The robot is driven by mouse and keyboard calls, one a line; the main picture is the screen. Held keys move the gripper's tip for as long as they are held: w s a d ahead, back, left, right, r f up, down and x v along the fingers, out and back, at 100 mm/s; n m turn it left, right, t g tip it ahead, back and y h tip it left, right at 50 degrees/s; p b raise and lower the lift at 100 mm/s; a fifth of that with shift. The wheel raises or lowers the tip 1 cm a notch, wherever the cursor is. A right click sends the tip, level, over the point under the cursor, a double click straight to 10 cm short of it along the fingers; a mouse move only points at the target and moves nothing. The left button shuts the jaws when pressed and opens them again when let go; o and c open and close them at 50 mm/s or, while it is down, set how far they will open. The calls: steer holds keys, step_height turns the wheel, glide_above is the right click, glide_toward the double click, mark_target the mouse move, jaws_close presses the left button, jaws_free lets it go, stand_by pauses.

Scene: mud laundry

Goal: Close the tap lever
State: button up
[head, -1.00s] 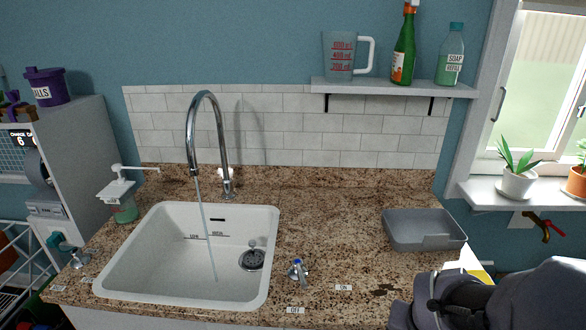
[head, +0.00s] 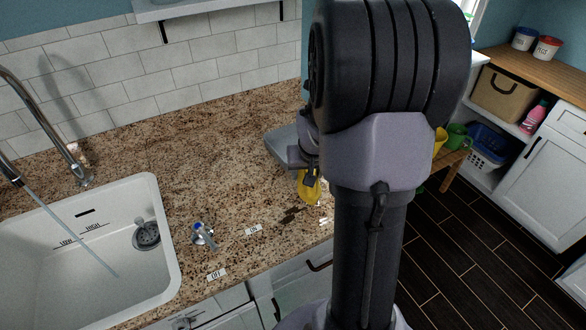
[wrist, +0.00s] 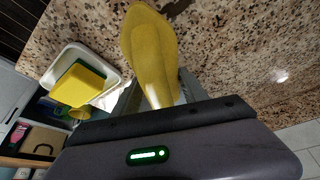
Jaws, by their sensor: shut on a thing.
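The tap lever (head: 203,235) is a small metal handle with a blue cap, on the counter right of the sink. It points toward the counter's front edge, between the OFF label (head: 217,274) and the ON label (head: 253,229). A thin stream of water (head: 75,235) runs from the tap (head: 45,115) into the sink (head: 170,235). My gripper (head: 309,172) is right of the lever, apart from it, partly hidden by my arm. It is shut on a long yellow thing (wrist: 150,48), rounded at its end, which hangs over the counter (head: 240,120).
A grey tray (head: 279,147) stands behind my gripper, partly hidden. The wrist view shows a yellow and green sponge (wrist: 78,85) in a pale tray (wrist: 62,60). Shelves with a basket (head: 510,97) are at right.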

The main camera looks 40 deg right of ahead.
steer(key=x, duration=0.1)
steer(key=b+x, duration=0.2)
steer(key=shift+s+a+f, duration=0.15)
steer(key=shift+s+f, duration=0.1)
steer(key=shift+f, duration=0.25)
steer(key=shift+r, duration=0.15)
steer(key=o, duration=1.2)
